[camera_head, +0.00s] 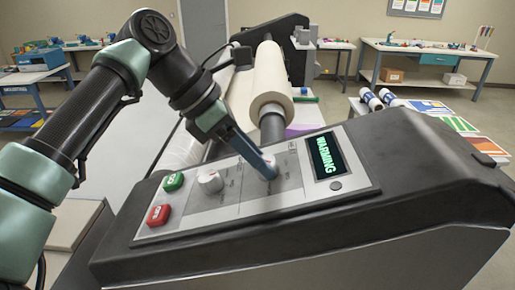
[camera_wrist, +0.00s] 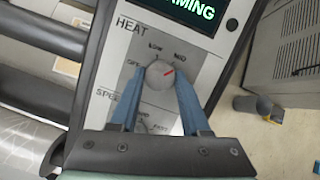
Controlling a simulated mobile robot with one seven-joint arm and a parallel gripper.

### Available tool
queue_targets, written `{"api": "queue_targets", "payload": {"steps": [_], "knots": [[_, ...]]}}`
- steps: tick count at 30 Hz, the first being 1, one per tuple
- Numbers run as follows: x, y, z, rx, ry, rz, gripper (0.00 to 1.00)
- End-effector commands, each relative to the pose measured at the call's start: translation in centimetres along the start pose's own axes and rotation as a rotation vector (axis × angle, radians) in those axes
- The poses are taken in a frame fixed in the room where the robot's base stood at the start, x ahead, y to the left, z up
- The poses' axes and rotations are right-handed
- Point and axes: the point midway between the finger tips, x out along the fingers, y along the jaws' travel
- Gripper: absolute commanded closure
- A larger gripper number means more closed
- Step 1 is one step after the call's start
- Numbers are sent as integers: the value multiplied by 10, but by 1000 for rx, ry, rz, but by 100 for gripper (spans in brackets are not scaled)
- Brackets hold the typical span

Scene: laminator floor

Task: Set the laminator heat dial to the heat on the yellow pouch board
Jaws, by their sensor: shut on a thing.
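The heat dial (camera_wrist: 158,76) is a round pale knob under the word HEAT in the wrist view, with labels OFF, LOW and MID around it. In the head view my gripper (camera_head: 266,170) reaches down onto the same dial on the laminator (camera_head: 400,175). The laminator's display (camera_head: 325,157) reads WARMING. I cannot make out a yellow pouch board in either view.
A second knob (camera_head: 210,181), the green button (camera_head: 174,181) and the red button (camera_head: 158,214) sit left of the heat dial. A large film roll (camera_head: 271,80) stands behind the panel. Coloured sheets (camera_head: 447,122) lie on a table at right.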

Motion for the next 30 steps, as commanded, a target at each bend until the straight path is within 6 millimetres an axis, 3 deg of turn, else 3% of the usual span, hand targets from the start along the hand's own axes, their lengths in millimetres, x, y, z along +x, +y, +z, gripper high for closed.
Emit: {"api": "queue_targets", "payload": {"steps": [18, 30], "knots": [[-3, 4, 6, 550, -2, -167, 100], [-2, 5, 5, 787, -1, -238, 100]]}}
